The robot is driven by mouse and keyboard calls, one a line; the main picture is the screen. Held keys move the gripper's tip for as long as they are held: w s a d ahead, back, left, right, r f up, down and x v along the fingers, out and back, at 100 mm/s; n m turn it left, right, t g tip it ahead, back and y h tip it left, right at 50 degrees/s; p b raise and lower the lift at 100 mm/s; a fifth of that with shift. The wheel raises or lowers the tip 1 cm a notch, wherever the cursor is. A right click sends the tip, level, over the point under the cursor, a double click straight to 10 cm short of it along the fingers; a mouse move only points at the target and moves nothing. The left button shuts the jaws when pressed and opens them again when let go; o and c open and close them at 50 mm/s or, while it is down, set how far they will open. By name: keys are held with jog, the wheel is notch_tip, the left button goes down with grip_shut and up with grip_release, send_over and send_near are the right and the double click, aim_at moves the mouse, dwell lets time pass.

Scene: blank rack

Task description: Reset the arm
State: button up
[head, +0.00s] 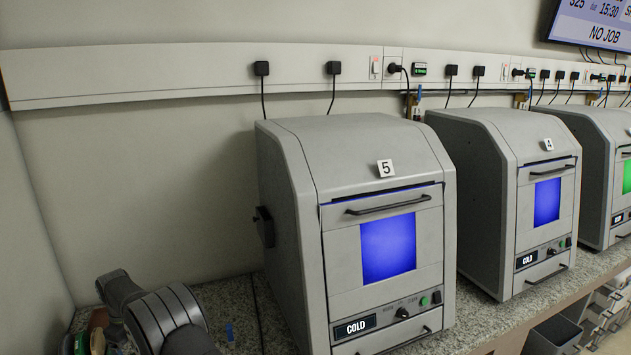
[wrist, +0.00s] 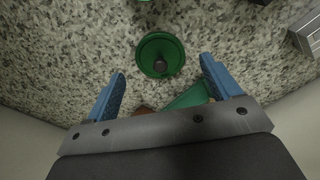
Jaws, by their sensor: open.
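My gripper (wrist: 162,90) shows in the wrist view with its two blue fingers spread wide apart. It is open, with nothing held between the fingers. It hangs over a speckled stone counter (wrist: 75,45). A green round object with a dark knob (wrist: 160,56) lies on the counter just ahead of the fingertips. Another green piece (wrist: 188,98) shows partly behind the gripper's bar, by the right finger. In the head view my arm is at the lower left and the gripper itself is out of sight.
A grey oven marked 5 (head: 290,190) stands right of my arm, its blue-lit door shut and its display reading COLD. An oven marked 4 (head: 480,170) and another (head: 600,150) stand further right. A metal block (wrist: 306,35) lies at the wrist view's right edge. Sockets line a wall rail (head: 180,72).

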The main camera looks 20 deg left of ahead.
jog(key=shift+r, duration=0.7)
jog(key=shift+f, duration=0.1)
